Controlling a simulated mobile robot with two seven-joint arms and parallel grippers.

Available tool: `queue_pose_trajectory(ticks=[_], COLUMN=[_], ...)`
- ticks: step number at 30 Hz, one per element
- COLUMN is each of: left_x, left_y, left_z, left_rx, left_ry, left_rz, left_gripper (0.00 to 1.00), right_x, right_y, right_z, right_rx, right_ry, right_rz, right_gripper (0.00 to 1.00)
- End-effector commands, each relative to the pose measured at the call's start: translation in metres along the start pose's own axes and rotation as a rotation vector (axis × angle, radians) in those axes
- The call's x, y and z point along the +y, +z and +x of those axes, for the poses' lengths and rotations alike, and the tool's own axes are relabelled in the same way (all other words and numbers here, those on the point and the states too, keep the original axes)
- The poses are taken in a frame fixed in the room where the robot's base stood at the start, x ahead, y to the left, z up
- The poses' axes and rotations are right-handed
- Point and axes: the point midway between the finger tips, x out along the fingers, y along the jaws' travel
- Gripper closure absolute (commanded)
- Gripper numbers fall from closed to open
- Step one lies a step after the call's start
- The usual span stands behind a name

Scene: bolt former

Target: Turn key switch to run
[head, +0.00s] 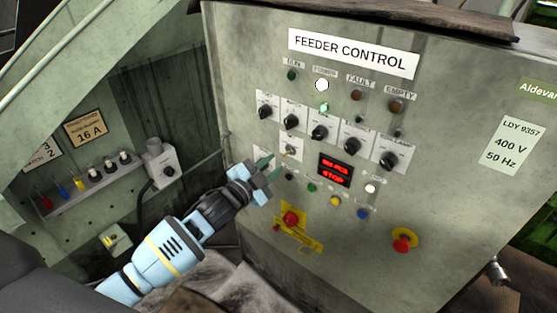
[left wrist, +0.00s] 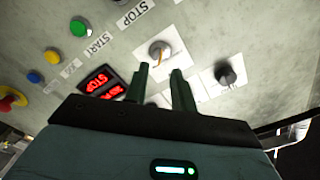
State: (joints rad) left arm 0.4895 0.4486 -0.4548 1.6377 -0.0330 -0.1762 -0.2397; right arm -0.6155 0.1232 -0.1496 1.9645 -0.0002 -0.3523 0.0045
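The key switch (head: 290,151) is a small round metal switch on a white label on the feeder control panel, below the row of black knobs. In the left wrist view, the key switch (left wrist: 160,50) shows an orange-brown key edge at its centre. I cannot read its label or tell its position. My left gripper (head: 270,168) is open and empty, just left of and below the switch in the head view. In the left wrist view, its two green fingers (left wrist: 160,73) point at the switch, which sits just beyond the gap between their tips. My right gripper is not in view.
A red-lit display (head: 334,171) reads STOP on its lower line. Black rotary knobs (head: 319,132) run above the switch; coloured push buttons (head: 335,201) lie below. Red emergency buttons (head: 404,243) sit lower. A socket shelf (head: 90,180) stands left.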

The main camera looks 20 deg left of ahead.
Motion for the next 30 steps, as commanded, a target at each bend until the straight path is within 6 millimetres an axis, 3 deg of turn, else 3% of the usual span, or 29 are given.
queue_pose_trajectory(ticks=[3, 9, 24, 27, 30], left_x=[0.0, 0.0, 0.001, 0.014, 0.044], left_y=[0.001, 0.001, 0.001, 0.006, 0.019], left_z=[-0.016, -0.028, -0.03, -0.037, -0.055], left_rx=[-0.002, -0.001, -0.002, -0.019, -0.062], left_ry=[0.001, 0.0, 0.001, 0.014, 0.042], left_rz=[0.0, 0.0, -0.002, -0.031, -0.104], left_gripper=[0.75, 0.75, 0.75, 0.75, 0.75], right_x=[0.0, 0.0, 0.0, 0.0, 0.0], right_y=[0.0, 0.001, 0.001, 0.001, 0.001], right_z=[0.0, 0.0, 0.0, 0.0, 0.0], right_rx=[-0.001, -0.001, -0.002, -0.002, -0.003], right_ry=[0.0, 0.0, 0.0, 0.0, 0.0], right_rz=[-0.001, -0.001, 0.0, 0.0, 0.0], right_gripper=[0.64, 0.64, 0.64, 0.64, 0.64])
